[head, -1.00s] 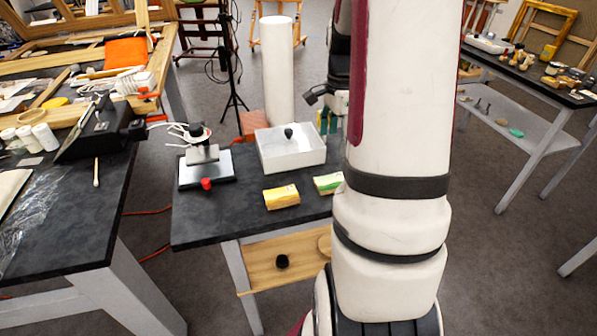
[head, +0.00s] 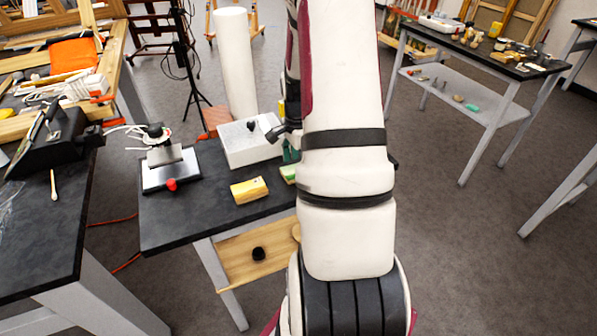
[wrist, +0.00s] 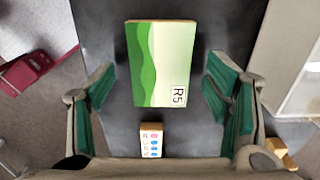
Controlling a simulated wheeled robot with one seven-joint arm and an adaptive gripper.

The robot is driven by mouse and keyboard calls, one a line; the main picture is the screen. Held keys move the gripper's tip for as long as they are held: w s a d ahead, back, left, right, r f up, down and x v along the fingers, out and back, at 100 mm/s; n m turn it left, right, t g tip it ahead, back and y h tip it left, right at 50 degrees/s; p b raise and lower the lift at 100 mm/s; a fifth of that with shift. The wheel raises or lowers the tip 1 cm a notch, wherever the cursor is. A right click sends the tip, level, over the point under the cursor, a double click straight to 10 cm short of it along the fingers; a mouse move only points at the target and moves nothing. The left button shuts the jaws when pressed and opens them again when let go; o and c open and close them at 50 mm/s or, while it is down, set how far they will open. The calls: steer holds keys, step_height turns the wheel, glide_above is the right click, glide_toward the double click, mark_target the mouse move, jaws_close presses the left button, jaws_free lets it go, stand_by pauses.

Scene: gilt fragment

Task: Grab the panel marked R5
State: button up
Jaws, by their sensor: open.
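The panel marked R5 (wrist: 165,62) lies on the dark tabletop in the wrist view. It is pale green with wavy darker green bands and a white "R5" label near one corner. In the head view the green-topped panel (head: 289,173) is mostly hidden behind my arm. My gripper (wrist: 161,92) is open and empty. Its green-padded fingers stand on the left and right sides of the panel, apart from it. The height of the fingers above the panel is hard to tell.
A small block with coloured dots (wrist: 151,140) lies close to the panel. A yellow panel (head: 249,190) is to its left in the head view.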

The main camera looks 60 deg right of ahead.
steer(key=shift+f, duration=0.45)
steer(key=c, duration=1.2)
steer(key=shift+c, duration=0.2)
